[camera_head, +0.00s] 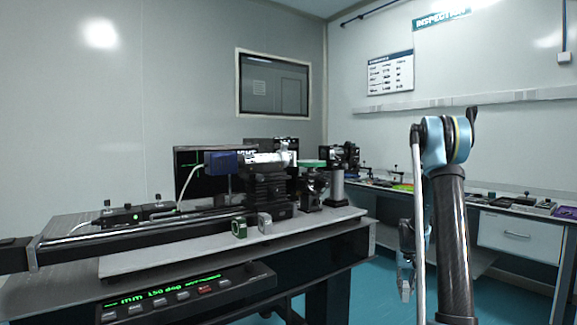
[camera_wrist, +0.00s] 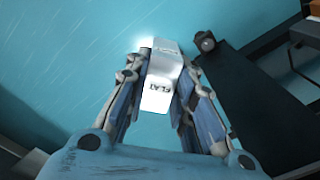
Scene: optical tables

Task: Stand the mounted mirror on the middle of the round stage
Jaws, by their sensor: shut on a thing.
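My gripper (camera_wrist: 158,82) is shut on a pale block with dark lettering that seems to read FLAT, which I take for the mounted mirror (camera_wrist: 161,62). It is held between the fingers above the blue-green floor. In the head view my gripper (camera_head: 405,275) hangs low beside my arm, right of the bench; the mirror is hard to make out there. A black stand with a flat green top (camera_head: 312,163) on the bench may be the round stage, seen nearly edge-on. My gripper is well apart from it, to its right and lower.
A side counter (camera_head: 518,235) stands at right. Open floor lies between.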

